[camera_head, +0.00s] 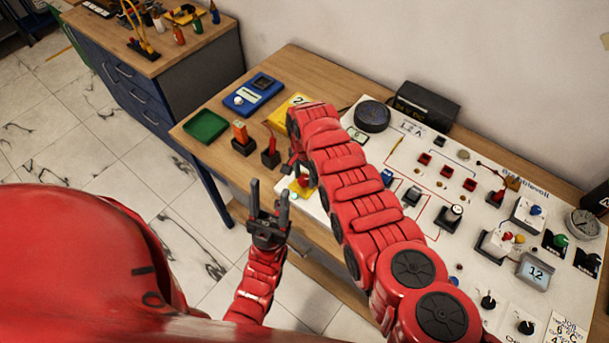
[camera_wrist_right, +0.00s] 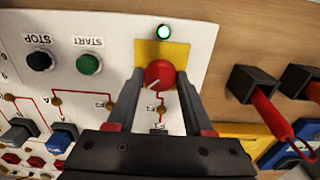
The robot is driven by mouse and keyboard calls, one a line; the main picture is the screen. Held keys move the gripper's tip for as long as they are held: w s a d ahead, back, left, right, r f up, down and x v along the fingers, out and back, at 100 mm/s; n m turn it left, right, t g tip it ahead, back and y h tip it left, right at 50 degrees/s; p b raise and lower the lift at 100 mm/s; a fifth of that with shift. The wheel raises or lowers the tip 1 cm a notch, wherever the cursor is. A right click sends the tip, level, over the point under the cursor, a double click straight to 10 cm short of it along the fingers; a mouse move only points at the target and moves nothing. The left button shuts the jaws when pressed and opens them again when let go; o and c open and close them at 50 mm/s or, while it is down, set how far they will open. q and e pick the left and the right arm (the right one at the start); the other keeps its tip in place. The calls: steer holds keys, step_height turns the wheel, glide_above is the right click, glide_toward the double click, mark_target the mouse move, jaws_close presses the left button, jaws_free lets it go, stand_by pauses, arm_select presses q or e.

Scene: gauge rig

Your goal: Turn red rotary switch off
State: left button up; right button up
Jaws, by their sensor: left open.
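The red rotary switch (camera_wrist_right: 160,75) is a round red knob with a pale pointer line, on a yellow plate (camera_wrist_right: 178,55) of the white panel. The line points toward the lower left in the right wrist view. A green lamp (camera_wrist_right: 164,32) above it is lit. My right gripper (camera_wrist_right: 160,72) has one finger on each side of the knob, very close; whether they press on it I cannot tell. In the head view my right arm partly hides the switch and right gripper (camera_head: 298,168). My left gripper (camera_head: 269,190) is open and empty, in front of the table edge.
Black STOP (camera_wrist_right: 39,61) and green START (camera_wrist_right: 88,64) buttons are on the panel near the switch. A green tray (camera_head: 205,126) and blue meter (camera_head: 253,94) are on the table's left.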

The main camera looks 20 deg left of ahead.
jaws_close()
